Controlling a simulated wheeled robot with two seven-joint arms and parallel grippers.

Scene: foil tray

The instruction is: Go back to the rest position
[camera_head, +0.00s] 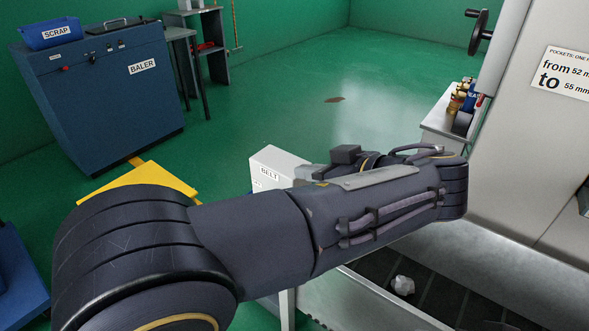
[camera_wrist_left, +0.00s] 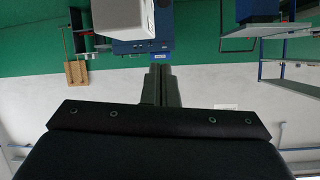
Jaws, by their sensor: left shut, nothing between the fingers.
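My left arm reaches across the head view from the lower left. My left gripper (camera_head: 311,174) is partly hidden behind the forearm, near the white box labelled BELT (camera_head: 276,165). In the left wrist view my left gripper (camera_wrist_left: 160,70) has its two fingers together, with nothing between them. My right gripper is not in view.
A crumpled foil piece (camera_head: 403,285) lies on the dark belt (camera_head: 450,303) at lower right. The grey machine (camera_head: 520,150) with a handwheel (camera_head: 479,30) stands right. The blue baler (camera_head: 105,95) carries a scrap bin (camera_head: 52,34). Green floor (camera_head: 300,90) is mostly clear.

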